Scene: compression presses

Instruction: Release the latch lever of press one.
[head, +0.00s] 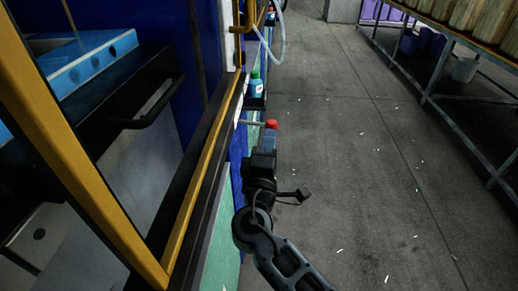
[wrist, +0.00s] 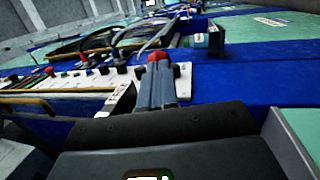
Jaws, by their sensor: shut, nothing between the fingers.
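A lever with a red knob (head: 271,124) on a thin grey rod sticks out to the right from the side of the blue and green press (head: 237,165) in the head view. My gripper (head: 268,138) is just below the knob in that picture. In the wrist view its two grey fingers (wrist: 157,84) lie together with nothing between them. The red knob (wrist: 158,57) shows just past the fingertips there. I cannot tell whether they touch it. The lever's rod is mostly hidden by the fingers in the wrist view.
A white panel (wrist: 75,83) with several dark and red knobs lies left of the fingers. A bottle (head: 257,86) stands on a small ledge behind the lever. A yellow-framed guard (head: 200,185) runs along the left. The floor to the right is open up to a rack (head: 440,112).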

